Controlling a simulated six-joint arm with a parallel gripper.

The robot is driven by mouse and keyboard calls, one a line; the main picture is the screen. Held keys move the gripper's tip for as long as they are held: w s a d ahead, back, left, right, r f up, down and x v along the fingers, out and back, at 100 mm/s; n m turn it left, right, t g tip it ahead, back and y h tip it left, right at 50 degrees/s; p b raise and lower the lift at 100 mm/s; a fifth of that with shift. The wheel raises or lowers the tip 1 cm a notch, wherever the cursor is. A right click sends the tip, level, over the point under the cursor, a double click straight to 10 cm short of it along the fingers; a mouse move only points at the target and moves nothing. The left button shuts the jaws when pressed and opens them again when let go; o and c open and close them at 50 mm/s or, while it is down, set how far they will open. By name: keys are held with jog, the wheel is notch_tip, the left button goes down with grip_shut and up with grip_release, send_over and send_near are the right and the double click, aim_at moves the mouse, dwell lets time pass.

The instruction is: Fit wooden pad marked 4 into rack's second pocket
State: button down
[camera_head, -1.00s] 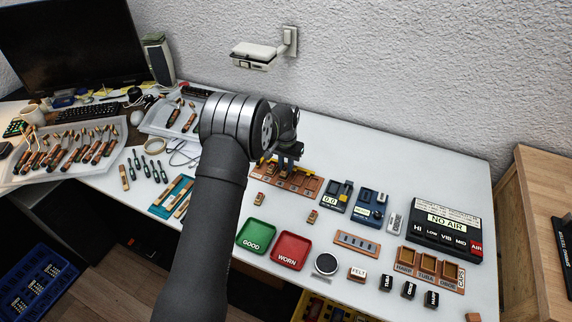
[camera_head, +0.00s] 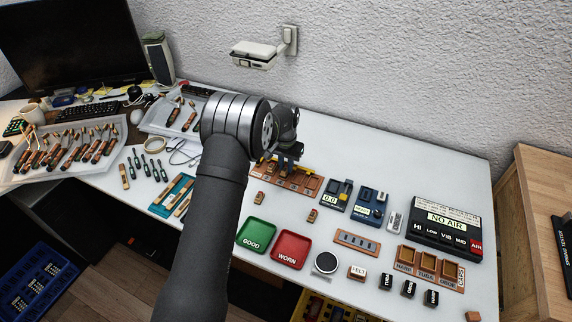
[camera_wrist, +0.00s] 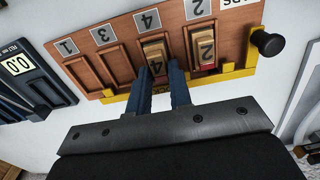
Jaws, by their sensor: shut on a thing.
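The wooden rack (camera_head: 309,183) lies behind the trays; in the wrist view its face (camera_wrist: 120,68) shows a row of pockets with upside-down labels reading 1, 3, 4, 2 from left to right. My gripper (camera_wrist: 160,72) is shut on the wooden pad marked 4 (camera_wrist: 154,50), its blue fingers on either side of it. The pad is at the pocket under label 4, second from the right in this view; how deep it sits is hard to tell. A pad marked 2 (camera_wrist: 205,48) with a red edge sits in the pocket to its right. In the head view my gripper (camera_head: 286,162) is over the rack.
A yellow bar (camera_wrist: 235,72) with a black knob (camera_wrist: 268,43) runs along the rack's edge. A gauge reading 0.0 (camera_head: 335,195) stands beside the rack. Two small loose blocks (camera_head: 259,198) (camera_head: 312,215) lie in front, near the green GOOD tray (camera_head: 257,229) and red WORN tray (camera_head: 291,241).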

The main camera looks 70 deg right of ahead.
jog(key=c, duration=1.2)
grip_release()
jog(key=shift+c, duration=0.2)
jog(key=shift+r, duration=3.5)
jog(key=shift+f, duration=0.1)
jog(key=shift+f, duration=3.1)
